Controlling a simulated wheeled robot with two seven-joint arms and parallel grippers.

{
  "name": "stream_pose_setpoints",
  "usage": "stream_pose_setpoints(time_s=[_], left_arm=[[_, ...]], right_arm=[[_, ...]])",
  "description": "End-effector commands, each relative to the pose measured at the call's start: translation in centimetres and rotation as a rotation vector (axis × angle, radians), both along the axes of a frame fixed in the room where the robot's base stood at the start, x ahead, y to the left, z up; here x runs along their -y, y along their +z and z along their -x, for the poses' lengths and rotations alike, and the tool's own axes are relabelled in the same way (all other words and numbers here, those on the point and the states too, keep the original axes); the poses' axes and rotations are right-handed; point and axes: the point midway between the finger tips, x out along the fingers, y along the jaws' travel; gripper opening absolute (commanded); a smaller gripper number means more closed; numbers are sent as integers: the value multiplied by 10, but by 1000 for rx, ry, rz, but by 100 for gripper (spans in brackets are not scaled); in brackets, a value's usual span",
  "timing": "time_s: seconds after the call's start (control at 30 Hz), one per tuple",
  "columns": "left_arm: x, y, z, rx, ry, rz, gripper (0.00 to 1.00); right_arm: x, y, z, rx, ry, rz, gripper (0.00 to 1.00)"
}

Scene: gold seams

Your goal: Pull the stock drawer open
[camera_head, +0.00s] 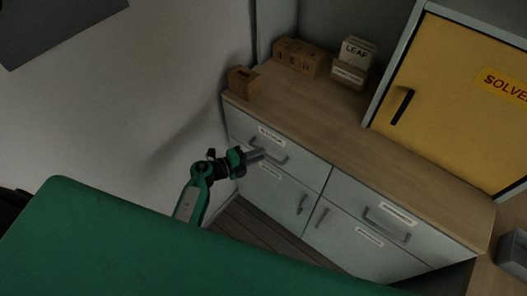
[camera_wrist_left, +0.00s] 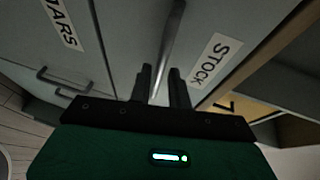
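The stock drawer (camera_head: 241,126) is the upper left drawer of the grey cabinet, and its front looks flush with the cabinet. Its white label reads STOCK (camera_wrist_left: 215,60) in the left wrist view. Its grey bar handle (camera_wrist_left: 172,45) runs down between the two dark fingers of my left gripper (camera_wrist_left: 161,82). The fingers stand apart on either side of the bar, with a small gap showing. In the head view my left gripper (camera_head: 256,156) is at this handle and covers part of it. My right gripper is not in view.
A wooden counter (camera_head: 310,110) tops the cabinet, holding small wooden boxes (camera_head: 297,57) and a LEAF card box (camera_head: 353,62). A yellow cabinet door (camera_head: 455,90) stands at right. Another drawer (camera_head: 385,217) and lower doors (camera_head: 277,192) adjoin. A green surface (camera_head: 130,250) fills the near left.

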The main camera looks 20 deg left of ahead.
Motion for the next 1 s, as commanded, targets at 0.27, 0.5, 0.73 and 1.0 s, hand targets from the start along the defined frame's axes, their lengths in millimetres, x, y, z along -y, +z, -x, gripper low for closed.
stream_pose_setpoints(time_s=[0.27,0.5,0.73,1.0], left_arm=[[18,-5,-19,0,1,0,19],[19,-6,-21,0,0,-1,19],[19,-6,-20,0,1,-2,0],[17,-5,-17,-1,1,-2,0]], right_arm=[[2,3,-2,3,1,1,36],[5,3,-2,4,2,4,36],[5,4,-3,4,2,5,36],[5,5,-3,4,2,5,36]])
